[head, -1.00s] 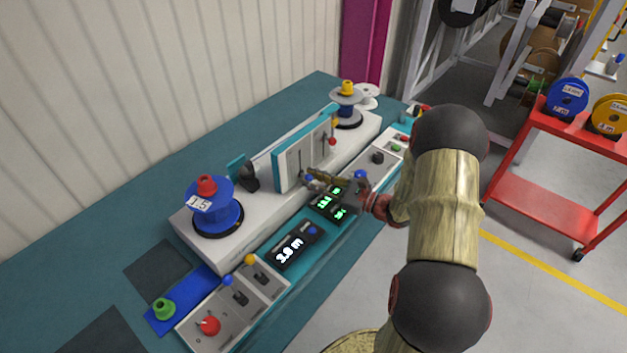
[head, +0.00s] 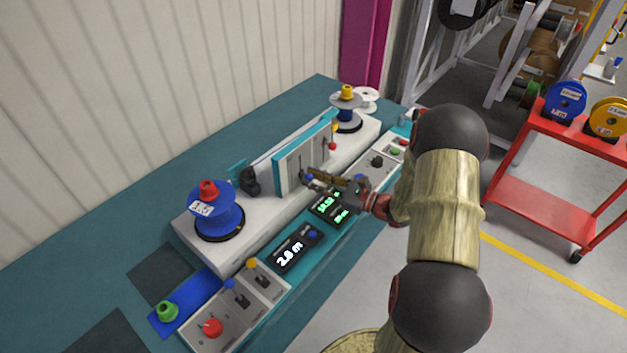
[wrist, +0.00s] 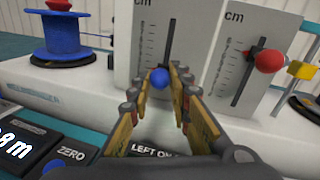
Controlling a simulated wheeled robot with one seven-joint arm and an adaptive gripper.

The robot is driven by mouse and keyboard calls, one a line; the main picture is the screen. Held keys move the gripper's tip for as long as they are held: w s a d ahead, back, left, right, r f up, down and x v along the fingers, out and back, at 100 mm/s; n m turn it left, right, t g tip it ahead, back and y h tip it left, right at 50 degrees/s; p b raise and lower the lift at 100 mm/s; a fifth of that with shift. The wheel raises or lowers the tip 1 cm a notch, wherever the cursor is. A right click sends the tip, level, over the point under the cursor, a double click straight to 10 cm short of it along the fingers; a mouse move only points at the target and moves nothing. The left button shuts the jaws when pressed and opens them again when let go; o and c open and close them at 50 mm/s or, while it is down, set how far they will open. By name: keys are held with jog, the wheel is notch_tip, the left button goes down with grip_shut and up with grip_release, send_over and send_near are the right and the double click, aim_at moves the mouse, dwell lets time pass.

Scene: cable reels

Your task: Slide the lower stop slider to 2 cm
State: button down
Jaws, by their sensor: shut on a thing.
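An upright panel with two vertical centimetre scales stands on the machine; in the wrist view its left scale plate (wrist: 170,30) carries a slider with a blue ball knob (wrist: 160,78), low on its scale. The other slider, with a red ball knob (wrist: 270,61), sits to the right and stands higher on its own scale. My gripper (head: 308,178) is at the front of the panel in the head view. In the wrist view its fingers (wrist: 160,84) are shut on the blue knob, one on each side. The scale numbers are too small to read.
A blue reel (head: 214,212) stands left of the panel and a grey reel (head: 347,110) behind it to the right. Displays (head: 290,252) and switch boxes (head: 240,296) line the bench front. A red cart (head: 545,190) stands to the right, apart from the bench.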

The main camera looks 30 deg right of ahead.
jog(key=c, duration=1.6)
grip_release()
jog(key=shift+s+d, duration=0.1)
jog(key=v, duration=1.1)
jog(key=shift+s+d+f, duration=0.1)
jog(key=shift+s+d, duration=0.15)
jog(key=shift+s, duration=0.05)
